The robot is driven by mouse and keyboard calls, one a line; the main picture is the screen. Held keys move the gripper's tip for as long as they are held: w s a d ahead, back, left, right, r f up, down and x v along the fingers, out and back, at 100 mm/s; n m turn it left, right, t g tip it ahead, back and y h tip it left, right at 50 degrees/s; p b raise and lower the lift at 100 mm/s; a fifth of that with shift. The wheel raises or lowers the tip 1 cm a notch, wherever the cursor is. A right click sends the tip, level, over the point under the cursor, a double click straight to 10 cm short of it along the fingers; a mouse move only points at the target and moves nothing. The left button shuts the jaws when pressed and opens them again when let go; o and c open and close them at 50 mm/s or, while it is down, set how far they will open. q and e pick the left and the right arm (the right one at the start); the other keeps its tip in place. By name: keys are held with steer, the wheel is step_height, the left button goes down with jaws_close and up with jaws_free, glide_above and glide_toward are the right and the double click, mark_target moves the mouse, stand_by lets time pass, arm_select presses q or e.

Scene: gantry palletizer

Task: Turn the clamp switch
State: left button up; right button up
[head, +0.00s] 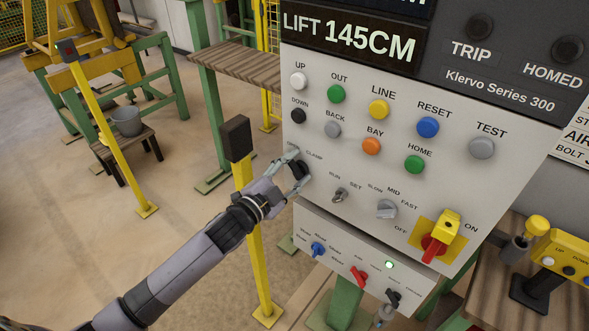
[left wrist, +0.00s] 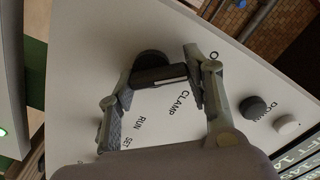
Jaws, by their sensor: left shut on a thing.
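The clamp switch (head: 302,169) is a black rotary knob at the left edge of the grey control panel (head: 330,225), by the word CLAMP. My left gripper (head: 294,164) reaches it from the lower left and partly covers it. In the left wrist view the switch (left wrist: 158,74) shows as a dark round knob with a raised bar. The fingers of my left gripper (left wrist: 160,82) are on either side of the bar, shut on it. Which way the switch points is hard to read. My right gripper is not in view.
Buttons in several colours, a run/set key switch (head: 340,195), a speed knob (head: 387,209) and a red-and-yellow main switch (head: 438,238) share the panel. A smaller box (head: 312,222) with more knobs hangs below. A yellow post (head: 243,170) stands beside my left forearm.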

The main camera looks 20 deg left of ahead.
arm_select(q)
steer(key=o, duration=1.2)
steer(key=shift+c, duration=0.2)
steer(key=v, duration=1.2)
